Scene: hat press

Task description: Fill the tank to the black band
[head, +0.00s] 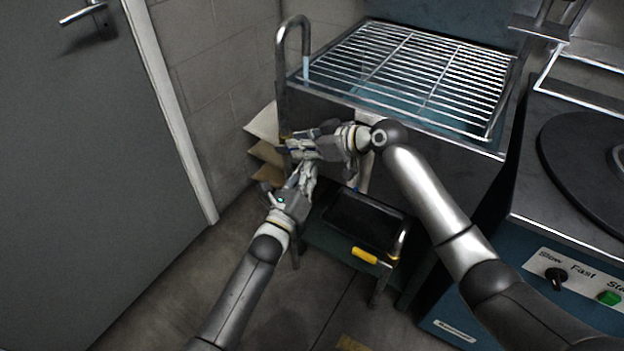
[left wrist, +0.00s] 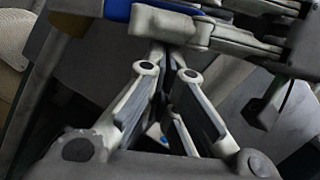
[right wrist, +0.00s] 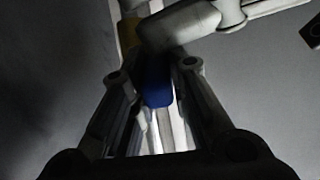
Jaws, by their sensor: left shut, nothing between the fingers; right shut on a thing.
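The tank (head: 425,130) is a metal basin under a wire rack (head: 415,70). A bent spout (head: 281,60) stands at its left corner, and a pale blue stream (head: 306,68) hangs under its mouth. Bluish water shows through the rack; I cannot make out the black band. My right gripper (head: 291,147) is at the tank's front left corner, shut on a blue handle (right wrist: 157,85), seen between its fingers in the right wrist view. My left gripper (head: 307,172) is just below it, shut and empty. The blue handle is mostly hidden in the head view.
A low stand with a dark tray (head: 365,220) and a yellow grip (head: 365,255) is below the tank. Brown and cream pieces (head: 265,150) are by the wall. A machine with speed controls (head: 570,280) stands right; a grey door (head: 85,150) is left.

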